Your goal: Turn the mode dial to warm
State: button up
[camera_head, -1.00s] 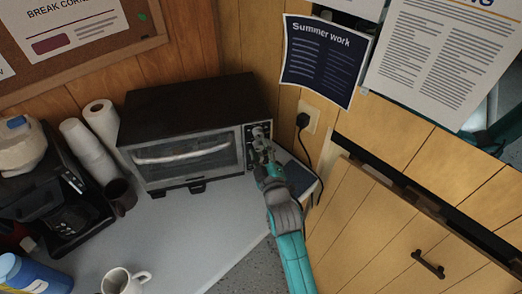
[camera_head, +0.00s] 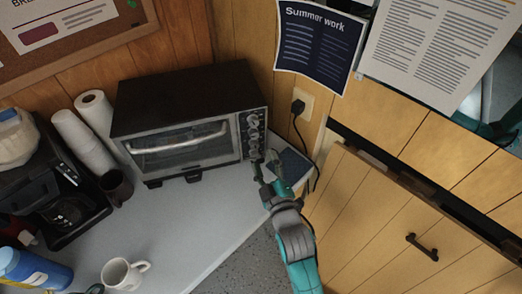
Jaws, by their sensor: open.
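The toaster oven (camera_head: 185,125) stands on the counter against the wood wall, a dark box with a glass door and a silver handle. Its control panel on the right of the front carries a column of round knobs (camera_head: 253,128). Which knob is the mode dial, and its setting, are too small to read. My gripper (camera_head: 262,164) is just in front of and below the lower right of this panel, small in view and apart from the upper knobs. It appears open and empty. Whether it touches the lowest part of the panel cannot be told.
A dark blue flat item (camera_head: 290,167) lies on the counter right of the oven, by an outlet (camera_head: 302,105) with a black cord. A coffee maker (camera_head: 55,190), paper rolls, a dark mug (camera_head: 117,186) and a white mug (camera_head: 124,275) stand left. The counter's middle is clear.

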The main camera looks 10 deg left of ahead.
jog(key=shift+v, duration=1.2)
jog(key=s+d+f+m+h, duration=0.2)
jog(key=s+d+f+m, duration=0.15)
jog(key=s+d, duration=0.55)
jog(key=s+d+f+m+h, duration=0.25)
jog(key=s+d+f, duration=0.3)
jog(key=s, duration=0.55)
jog(key=s+d+r+m+g+h, duration=0.1)
jog(key=s+d+r+m, duration=0.2)
jog(key=s, duration=0.6)
jog(key=s+d+r+m+h, duration=0.1)
jog(key=s+d+m, duration=0.3)
jog(key=s, duration=0.6)
jog(key=shift+r+m+g, duration=0.4)
jog(key=shift+r, duration=0.5)
jog(key=shift+d+h, duration=0.1)
jog(key=shift+h, duration=0.15)
